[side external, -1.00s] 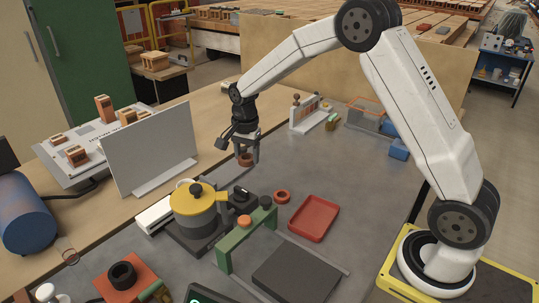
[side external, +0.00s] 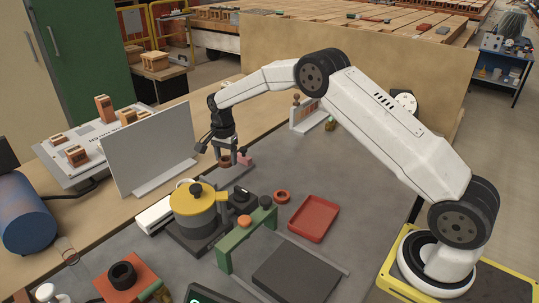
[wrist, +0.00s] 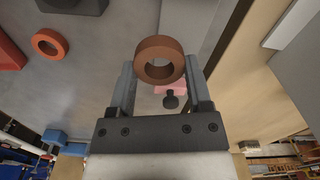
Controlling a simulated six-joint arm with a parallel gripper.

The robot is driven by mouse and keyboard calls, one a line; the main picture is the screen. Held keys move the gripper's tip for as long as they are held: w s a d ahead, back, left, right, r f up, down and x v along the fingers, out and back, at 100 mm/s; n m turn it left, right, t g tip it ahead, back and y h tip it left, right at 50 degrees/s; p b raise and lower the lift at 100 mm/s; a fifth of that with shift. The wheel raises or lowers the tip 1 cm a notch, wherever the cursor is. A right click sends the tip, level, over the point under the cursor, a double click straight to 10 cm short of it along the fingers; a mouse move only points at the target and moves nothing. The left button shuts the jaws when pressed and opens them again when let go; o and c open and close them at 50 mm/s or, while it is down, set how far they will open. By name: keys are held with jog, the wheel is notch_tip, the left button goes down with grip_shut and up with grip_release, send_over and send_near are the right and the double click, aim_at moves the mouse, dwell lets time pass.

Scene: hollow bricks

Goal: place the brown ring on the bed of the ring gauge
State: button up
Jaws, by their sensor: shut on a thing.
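My gripper (side external: 227,160) is shut on the brown ring (side external: 224,163), held at the fingertips above the grey bench. In the wrist view the ring (wrist: 158,43) sits between the two fingers (wrist: 160,72), its hole facing the camera. A small pink block (side external: 245,159) lies just behind and right of the gripper. It shows partly behind the ring in the wrist view (wrist: 178,88), with a dark round knob in front of it. A flat grey strip lies near the gripper; I cannot tell whether this is the ring gauge's bed.
A second, reddish ring (side external: 282,196) lies on the bench by a red tray (side external: 313,222). A yellow-topped pot (side external: 197,199) and green bridge (side external: 240,240) stand nearer the camera. A white upright panel (side external: 150,150) stands left of the gripper.

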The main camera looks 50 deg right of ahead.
aim_at(222, 178)
jog(key=shift+w+d+f, duration=0.1)
jog(key=shift+w+f, duration=1.3)
jog(key=shift+f, duration=0.3)
jog(key=shift+w+f, duration=0.25)
jog(key=shift+f, duration=1.65)
jog(key=shift+f, duration=0.15)
jog(key=o, duration=1.2)
jog(key=shift+o, duration=0.2)
notch_tip(222, 178, up, 12)
jog(key=shift+r, duration=0.2)
